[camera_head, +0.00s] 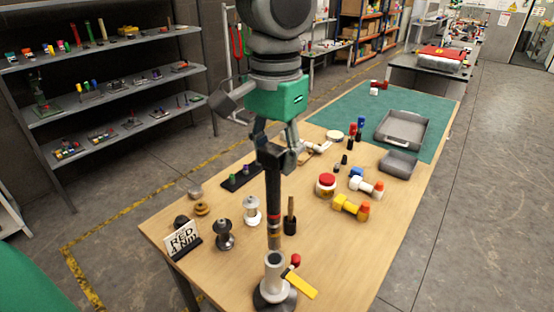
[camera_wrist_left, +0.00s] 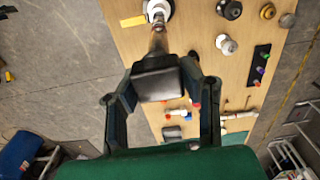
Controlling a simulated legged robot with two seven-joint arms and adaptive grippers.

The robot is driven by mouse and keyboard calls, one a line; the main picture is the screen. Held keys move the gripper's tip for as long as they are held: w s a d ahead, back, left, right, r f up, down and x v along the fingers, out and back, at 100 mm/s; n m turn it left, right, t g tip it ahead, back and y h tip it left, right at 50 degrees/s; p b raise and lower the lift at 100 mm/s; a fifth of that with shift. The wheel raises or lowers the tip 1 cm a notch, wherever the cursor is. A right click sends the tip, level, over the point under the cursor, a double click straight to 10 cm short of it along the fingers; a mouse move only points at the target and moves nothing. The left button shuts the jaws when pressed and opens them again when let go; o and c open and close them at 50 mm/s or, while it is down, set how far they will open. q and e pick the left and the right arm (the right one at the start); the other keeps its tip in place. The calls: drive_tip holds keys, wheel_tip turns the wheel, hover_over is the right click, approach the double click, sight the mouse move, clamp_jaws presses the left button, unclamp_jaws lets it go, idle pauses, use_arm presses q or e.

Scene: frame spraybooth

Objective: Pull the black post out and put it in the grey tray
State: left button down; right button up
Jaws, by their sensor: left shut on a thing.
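The black post (camera_head: 273,195) has a square black head, a red band and a brown lower end. It hangs about upright from my left gripper (camera_head: 276,153), which is shut on its head. The post's lower tip is just above the mouth of a grey tubular holder (camera_head: 274,276) on a round dark base; I cannot tell if they touch. In the left wrist view the post's head (camera_wrist_left: 157,80) sits between the two fingers. My right gripper is not in view.
A yellow tag (camera_head: 300,284) sits beside the holder. A "RED 4 ND" sign (camera_head: 183,240), spools, a red-lidded jar (camera_head: 326,185) and yellow and white bolt-like parts (camera_head: 351,206) stand on the wooden table. The green mat (camera_head: 345,103) has free room left of the larger tray.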

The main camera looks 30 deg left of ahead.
use_arm(q)
wheel_tip(320, 180, up, 17)
idle(3.7)
drive_tip(key=shift+r, duration=0.1)
idle(0.4)
